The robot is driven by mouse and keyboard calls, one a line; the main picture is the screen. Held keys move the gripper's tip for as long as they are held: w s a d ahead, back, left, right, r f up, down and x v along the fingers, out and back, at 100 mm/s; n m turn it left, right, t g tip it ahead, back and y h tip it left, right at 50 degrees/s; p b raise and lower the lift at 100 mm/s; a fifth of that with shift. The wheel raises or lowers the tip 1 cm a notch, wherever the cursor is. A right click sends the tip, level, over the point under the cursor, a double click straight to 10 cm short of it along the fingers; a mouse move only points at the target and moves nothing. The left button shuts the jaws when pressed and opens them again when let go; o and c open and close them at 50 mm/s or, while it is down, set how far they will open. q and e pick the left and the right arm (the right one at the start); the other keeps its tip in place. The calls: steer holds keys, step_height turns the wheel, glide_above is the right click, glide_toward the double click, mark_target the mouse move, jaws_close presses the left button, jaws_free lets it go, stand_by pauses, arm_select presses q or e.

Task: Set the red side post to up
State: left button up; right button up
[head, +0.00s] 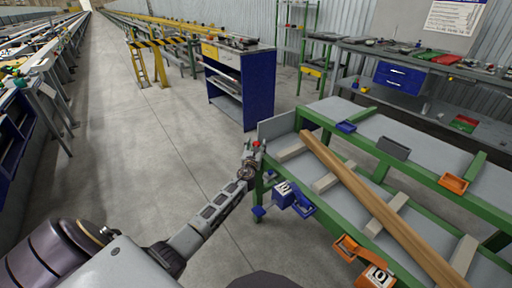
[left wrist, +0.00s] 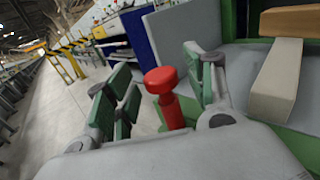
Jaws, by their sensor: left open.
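The red side post (left wrist: 164,97) stands in the middle of the left wrist view, with a round red head on a narrower red shaft and its foot hidden behind my gripper. In the head view only its small red top (head: 256,143) shows, at the near left corner of the green-framed runout table (head: 312,116). My left gripper (head: 254,153) is open, with green-padded fingers on either side of the post. Gaps show between the pads and the post, so I see no grip on it. My right gripper is not in view.
A wooden beam (head: 365,192) lies across pale cross-bars on the table. Blue (head: 346,127) and orange (head: 453,183) brackets sit along the rails. A blue box (head: 283,195) and an orange one (head: 374,277) hang at the near side. The floor (head: 150,150) to the left is clear.

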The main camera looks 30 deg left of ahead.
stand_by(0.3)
arm_select(q)
jaws_close()
steer(key=shift+w+r, duration=0.1)
stand_by(0.4)
